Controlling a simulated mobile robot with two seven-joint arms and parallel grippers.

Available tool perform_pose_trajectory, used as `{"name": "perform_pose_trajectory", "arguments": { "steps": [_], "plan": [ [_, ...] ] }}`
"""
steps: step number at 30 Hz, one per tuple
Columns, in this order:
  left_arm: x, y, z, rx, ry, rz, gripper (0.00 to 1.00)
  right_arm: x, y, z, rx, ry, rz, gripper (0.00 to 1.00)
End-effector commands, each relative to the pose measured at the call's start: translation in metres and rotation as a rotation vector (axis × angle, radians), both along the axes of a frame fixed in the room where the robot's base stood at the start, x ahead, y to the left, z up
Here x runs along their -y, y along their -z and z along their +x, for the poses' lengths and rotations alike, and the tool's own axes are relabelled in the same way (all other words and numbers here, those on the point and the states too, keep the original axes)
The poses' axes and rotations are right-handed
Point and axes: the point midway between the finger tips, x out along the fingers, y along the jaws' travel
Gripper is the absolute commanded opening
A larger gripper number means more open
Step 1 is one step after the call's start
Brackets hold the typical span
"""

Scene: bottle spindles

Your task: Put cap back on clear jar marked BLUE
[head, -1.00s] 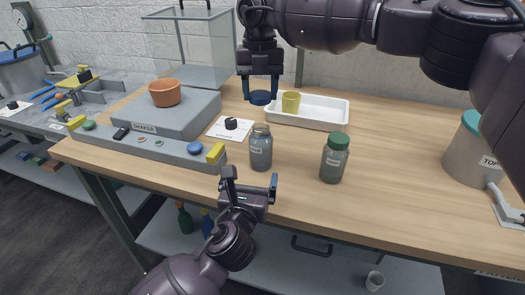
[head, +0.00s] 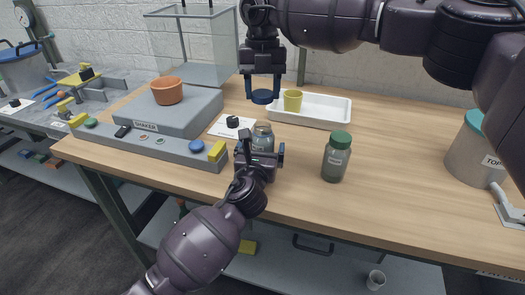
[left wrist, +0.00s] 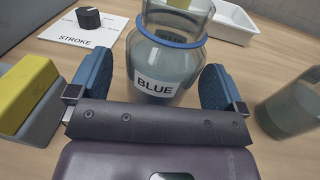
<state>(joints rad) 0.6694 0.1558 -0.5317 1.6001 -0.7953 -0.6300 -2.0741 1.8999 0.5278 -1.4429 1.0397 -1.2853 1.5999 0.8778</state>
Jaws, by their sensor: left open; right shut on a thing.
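The clear jar marked BLUE (left wrist: 165,62) stands upright and uncapped on the table in the left wrist view, with a blue ring around its neck. In the head view the jar (head: 263,133) is partly hidden by my left gripper. My left gripper (head: 259,150) is open; in the left wrist view its fingers (left wrist: 157,85) are on either side of the jar's lower body, with gaps visible. My right gripper (head: 263,88) is shut on the dark blue cap (head: 263,97), held above the table behind the jar.
A green-capped jar (head: 336,157) stands to the right. A white tray (head: 325,112) with a yellow cup (head: 292,101) lies behind. A shaker (head: 170,118) with a yellow-ended front bar (head: 217,151) is to the left. A STROKE card with a black knob (head: 233,122) lies near the jar.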

Motion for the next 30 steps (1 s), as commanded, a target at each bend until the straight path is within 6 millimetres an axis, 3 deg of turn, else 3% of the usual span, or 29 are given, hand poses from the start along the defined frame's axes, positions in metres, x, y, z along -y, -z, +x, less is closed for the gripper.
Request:
{"name": "perform_pose_trajectory", "arguments": {
  "steps": [6,15,27,30],
  "plan": [
    [0.003,-0.0003,0.0105,0.0,0.002,-0.001,0.96,-0.0001,0.0,0.0,0.0,0.0,0.0,0.3],
    [0.0028,-0.0001,0.0113,0.0,0.002,-0.001,0.95,-0.0001,0.0,0.0,0.0,0.0,0.0,0.3],
    [0.0026,0.0,0.0111,0.0,0.001,-0.001,0.33,-0.0001,0.0,0.0,0.0,0.0,0.0,0.3],
    [0.0026,0.0,0.0111,0.0,0.001,-0.001,0.24,-0.0001,0.0001,0.0,0.0,0.0,0.0,0.3]
  ]
}}
